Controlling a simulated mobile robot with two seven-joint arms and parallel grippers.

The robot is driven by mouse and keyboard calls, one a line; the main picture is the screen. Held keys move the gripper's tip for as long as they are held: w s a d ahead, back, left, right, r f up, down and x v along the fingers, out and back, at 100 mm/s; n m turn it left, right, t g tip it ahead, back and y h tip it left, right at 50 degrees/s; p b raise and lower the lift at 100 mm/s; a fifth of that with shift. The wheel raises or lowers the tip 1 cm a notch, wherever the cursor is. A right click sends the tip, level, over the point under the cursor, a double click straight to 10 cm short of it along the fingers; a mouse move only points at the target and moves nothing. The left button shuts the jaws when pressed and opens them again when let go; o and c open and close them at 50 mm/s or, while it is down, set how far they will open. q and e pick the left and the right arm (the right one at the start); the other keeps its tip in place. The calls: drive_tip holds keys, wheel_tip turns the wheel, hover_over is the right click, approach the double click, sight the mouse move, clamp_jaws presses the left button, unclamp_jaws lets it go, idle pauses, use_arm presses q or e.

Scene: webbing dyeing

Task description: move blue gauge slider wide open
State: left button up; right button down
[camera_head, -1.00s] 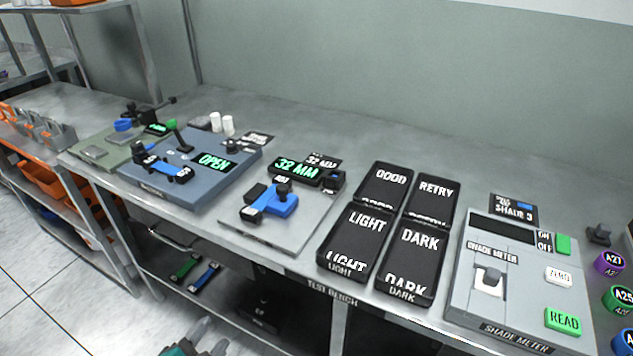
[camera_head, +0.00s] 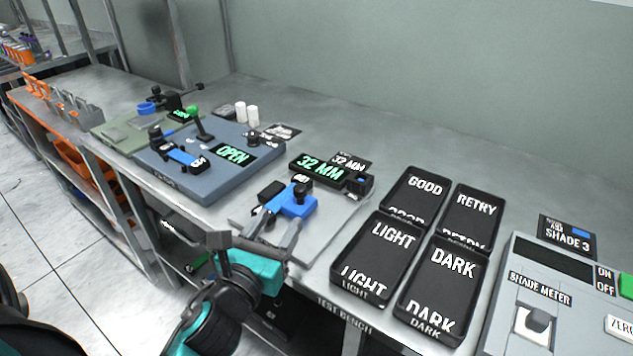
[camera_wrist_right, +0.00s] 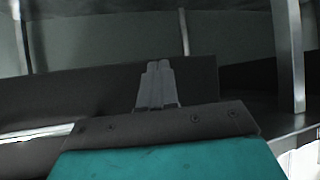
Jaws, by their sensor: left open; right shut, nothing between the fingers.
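The blue gauge slider (camera_head: 297,204), with a black knob on top, sits on the grey gauge plate (camera_head: 345,225) in the head view. The gauge display (camera_head: 318,166) behind it reads 32 MM. A black block (camera_head: 270,193) stands just left of the slider. My left gripper (camera_head: 275,226) is open, at the front edge of the gauge plate, its fingers pointing at the slider's near side. I cannot tell whether a finger touches it. My right gripper (camera_wrist_right: 158,85) shows only in the right wrist view, shut and empty.
A blue-grey fixture (camera_head: 200,185) with a display reading OPEN stands to the left. Black trays marked GOOD, RETRY, LIGHT (camera_head: 375,262) and DARK stand to the right. The shade meter (camera_head: 545,300) is at far right. The bench behind the gauge is mostly clear.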

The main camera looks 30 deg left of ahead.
sight(302, 184)
use_arm(q)
drive_tip(key=w, duration=0.4)
drive_tip(key=w+a, duration=0.1)
drive_tip(key=w, duration=0.3)
drive_tip(key=w+a, duration=0.1)
drive_tip(key=w, duration=0.3)
drive_tip(key=shift+w+a+p, duration=0.15)
drive_tip(key=shift+a+p, duration=0.05)
drive_tip(key=shift+p, duration=0.15)
drive_tip(key=shift+c, duration=0.3)
clamp_jaws()
